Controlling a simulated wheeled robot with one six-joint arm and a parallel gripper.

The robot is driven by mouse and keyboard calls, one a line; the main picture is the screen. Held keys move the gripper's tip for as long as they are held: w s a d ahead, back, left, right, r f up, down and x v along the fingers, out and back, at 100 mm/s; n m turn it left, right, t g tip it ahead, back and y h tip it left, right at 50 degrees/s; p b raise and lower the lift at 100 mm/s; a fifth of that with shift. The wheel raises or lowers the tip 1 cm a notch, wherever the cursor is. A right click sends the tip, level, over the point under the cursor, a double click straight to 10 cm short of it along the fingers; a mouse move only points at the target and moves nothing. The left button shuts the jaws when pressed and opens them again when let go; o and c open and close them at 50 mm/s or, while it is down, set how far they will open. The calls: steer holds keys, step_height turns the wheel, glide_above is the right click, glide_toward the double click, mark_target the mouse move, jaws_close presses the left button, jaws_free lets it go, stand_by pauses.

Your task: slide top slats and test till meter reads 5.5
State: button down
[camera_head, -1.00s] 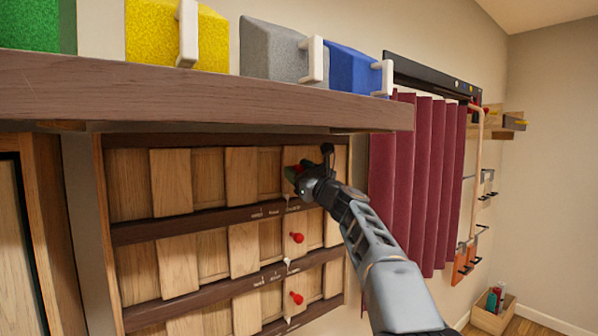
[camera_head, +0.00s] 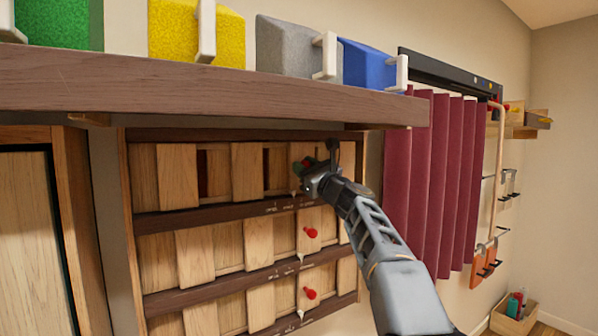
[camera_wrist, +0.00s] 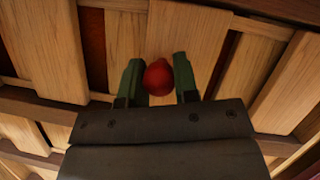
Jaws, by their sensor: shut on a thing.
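The top row of slats (camera_head: 177,176) is the upper of three rows in a wooden wall panel. Narrow dark red gaps show to the right of two of its raised slats. A red knob (camera_wrist: 159,77) stands on a raised slat of this row. My gripper (camera_wrist: 158,82) has its green fingers closed on either side of the knob; in the head view my gripper (camera_head: 308,170) largely hides it. A pale pointer (camera_head: 297,194) hangs below the top row over small marks on the dark rail (camera_head: 230,216). No meter is visible.
The middle row's red knob (camera_head: 311,233) and the bottom row's red knob (camera_head: 310,293) stick out below. A shelf (camera_head: 200,94) with coloured blocks overhangs the panel closely. A maroon curtain (camera_head: 435,180) hangs to the right.

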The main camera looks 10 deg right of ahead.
steer(key=shift+s+a, duration=0.15)
steer(key=shift+a, duration=0.3)
steer(key=shift+d, duration=0.35)
steer(key=c, duration=1.2)
jaws_free()
steer(key=shift+w+d, duration=0.2)
steer(key=shift+d, duration=0.05)
steer(key=o, duration=0.3)
steer(key=shift+s+a, duration=0.1)
steer(key=shift+a, duration=0.15)
steer(key=shift+o, duration=0.2)
steer(key=shift+s+d+f+b, duration=0.25)
steer(key=shift+s+f+b, duration=0.1)
steer(key=shift+s, duration=0.05)
steer(key=b+v, duration=0.6)
steer(key=v, duration=0.6)
steer(key=shift+s, duration=0.35)
steer(key=shift+d, duration=0.1)
